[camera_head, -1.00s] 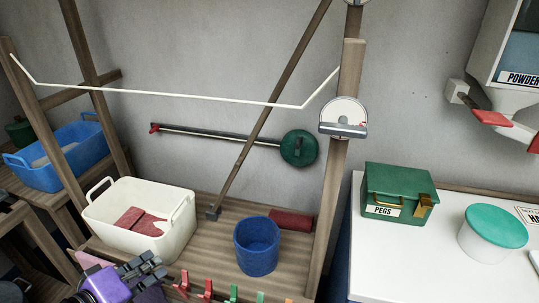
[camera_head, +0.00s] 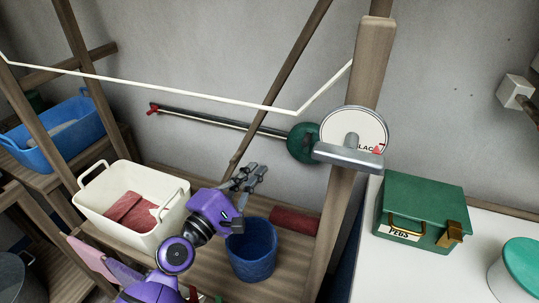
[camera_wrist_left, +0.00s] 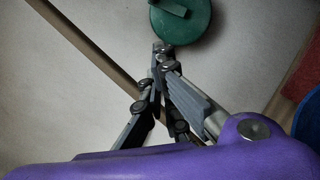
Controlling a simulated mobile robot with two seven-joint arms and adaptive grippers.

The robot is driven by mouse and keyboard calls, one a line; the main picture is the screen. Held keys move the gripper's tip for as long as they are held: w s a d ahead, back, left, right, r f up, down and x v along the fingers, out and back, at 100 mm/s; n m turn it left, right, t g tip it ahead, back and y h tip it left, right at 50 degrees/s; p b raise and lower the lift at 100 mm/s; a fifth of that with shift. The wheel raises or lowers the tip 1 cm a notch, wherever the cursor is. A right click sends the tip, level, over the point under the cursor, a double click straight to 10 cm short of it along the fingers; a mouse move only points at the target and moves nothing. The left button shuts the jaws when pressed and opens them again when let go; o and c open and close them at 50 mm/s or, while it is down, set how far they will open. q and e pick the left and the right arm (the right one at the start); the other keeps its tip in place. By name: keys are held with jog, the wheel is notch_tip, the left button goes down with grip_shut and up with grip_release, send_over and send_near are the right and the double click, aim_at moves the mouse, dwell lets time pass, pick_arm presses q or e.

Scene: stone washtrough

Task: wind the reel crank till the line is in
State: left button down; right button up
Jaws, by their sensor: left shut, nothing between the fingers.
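A green round disc (camera_head: 303,143) with a raised bar on its face sits at the right end of a metal rod (camera_head: 222,121) on the wall. It also shows at the top of the left wrist view (camera_wrist_left: 180,20). Which part is the crank, I cannot tell for sure. A white line (camera_head: 180,91) runs between the wooden posts. A white dial (camera_head: 356,131) with a pointer and partly covered lettering is on the right post. My left gripper (camera_head: 252,172) is shut and empty, below and left of the disc, apart from it. My right gripper is not in view.
A white tub (camera_head: 175,219) with red cloth, a blue bucket (camera_head: 252,262) and a red roll (camera_head: 295,221) stand on the wooden bench. A diagonal wooden brace (camera_head: 279,82) passes near my gripper. A green pegs box (camera_head: 420,209) stands on the white counter at right.

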pick_arm(q)
jog(key=w+d+r, duration=0.1)
jog(key=w+d, duration=0.1)
jog(key=w+d+r+p, duration=0.1)
jog(key=w+d, duration=0.1)
jog(key=w+d+r+p, duration=0.1)
jog(key=w+d, duration=0.1)
jog(key=d, duration=0.1)
jog(key=shift+w+d, duration=0.1)
jog(key=shift+w, duration=0.25)
jog(key=shift+s+d+p, duration=0.1)
jog(key=shift+d+p, duration=0.25)
jog(key=shift+r, duration=0.1)
jog(key=shift+r+m+p, duration=0.1)
jog(key=shift+m+p, duration=0.25)
jog(key=shift+m, duration=0.05)
jog(key=shift+d+r+m+g+p, duration=0.2)
jog(key=shift+r+m+g+p, duration=0.15)
jog(key=shift+m, duration=0.25)
